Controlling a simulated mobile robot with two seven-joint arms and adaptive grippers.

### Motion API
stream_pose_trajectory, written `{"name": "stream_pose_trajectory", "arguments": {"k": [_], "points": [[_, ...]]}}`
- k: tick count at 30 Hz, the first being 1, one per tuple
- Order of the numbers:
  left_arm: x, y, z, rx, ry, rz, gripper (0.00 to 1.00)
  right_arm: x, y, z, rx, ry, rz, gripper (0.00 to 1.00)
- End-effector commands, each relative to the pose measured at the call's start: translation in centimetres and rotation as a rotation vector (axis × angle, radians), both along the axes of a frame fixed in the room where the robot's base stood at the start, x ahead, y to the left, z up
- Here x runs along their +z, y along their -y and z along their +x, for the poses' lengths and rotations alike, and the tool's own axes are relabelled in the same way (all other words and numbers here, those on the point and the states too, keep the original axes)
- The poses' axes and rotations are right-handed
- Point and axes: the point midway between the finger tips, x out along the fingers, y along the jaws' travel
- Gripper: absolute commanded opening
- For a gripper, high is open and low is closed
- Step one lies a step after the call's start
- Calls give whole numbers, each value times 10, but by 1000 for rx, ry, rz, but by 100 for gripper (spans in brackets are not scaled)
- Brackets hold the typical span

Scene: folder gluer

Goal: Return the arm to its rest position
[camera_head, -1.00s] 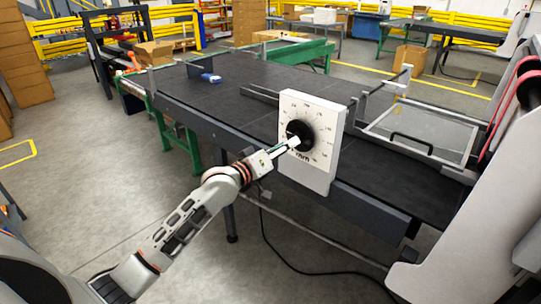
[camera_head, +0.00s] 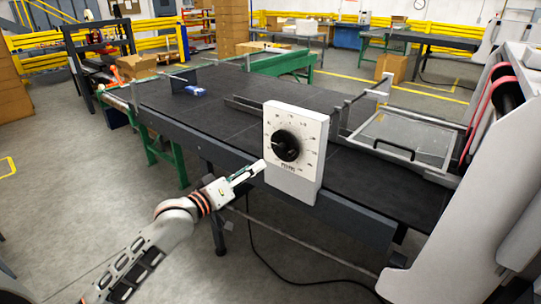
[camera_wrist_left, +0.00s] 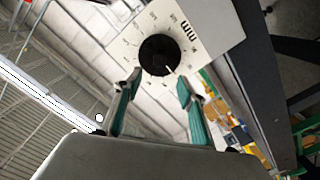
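My left arm comes in from the lower left of the head view. Its gripper (camera_head: 250,173) is just left of and below the white dial panel (camera_head: 296,182), apart from the black knob (camera_head: 286,146). In the left wrist view the two green-sided fingers (camera_wrist_left: 158,88) stand apart with nothing between them. The black knob (camera_wrist_left: 158,55) lies beyond the fingertips, with a numbered scale around it on the white panel (camera_wrist_left: 212,22). My right gripper is not in view.
A long dark conveyor table (camera_head: 240,100) runs behind the panel. A small blue-and-white item (camera_head: 194,91) lies on it. A clear guard with a handle (camera_head: 400,135) and a white machine housing (camera_head: 480,210) stand at the right. Floor at the left is open.

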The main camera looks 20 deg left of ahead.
Motion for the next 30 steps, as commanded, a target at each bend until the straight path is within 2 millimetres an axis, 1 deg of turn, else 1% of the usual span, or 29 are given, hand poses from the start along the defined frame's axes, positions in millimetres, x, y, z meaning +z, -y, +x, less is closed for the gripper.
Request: {"name": "stream_pose_trajectory", "arguments": {"k": [3,5,8,11,12,14,15,17,18,20,21,23,24,25,27,30], "points": [[-2,0,0,0,-2,2,40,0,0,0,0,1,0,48],[-10,1,-3,3,-8,14,40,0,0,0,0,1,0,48],[-42,5,-15,13,-35,67,40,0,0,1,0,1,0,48],[-94,11,-39,25,-78,165,40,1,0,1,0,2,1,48],[-119,14,-53,28,-100,214,40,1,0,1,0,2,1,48],[-154,18,-75,31,-130,294,40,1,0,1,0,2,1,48],[-177,21,-91,28,-152,347,40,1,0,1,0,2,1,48],[-210,25,-117,22,-183,427,40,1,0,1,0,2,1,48],[-230,28,-135,15,-204,482,40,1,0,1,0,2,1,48],[-259,33,-164,0,-236,562,40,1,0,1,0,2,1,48],[-277,36,-184,-11,-258,616,40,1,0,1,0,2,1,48],[-301,40,-214,-33,-287,692,40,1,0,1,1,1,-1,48],[-315,43,-232,-48,-304,738,40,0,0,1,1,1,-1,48],[-323,44,-245,-59,-315,771,40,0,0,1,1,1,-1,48],[-340,48,-271,-85,-339,836,40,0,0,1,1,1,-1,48],[-355,51,-298,-113,-359,901,40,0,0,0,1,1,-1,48]]}}
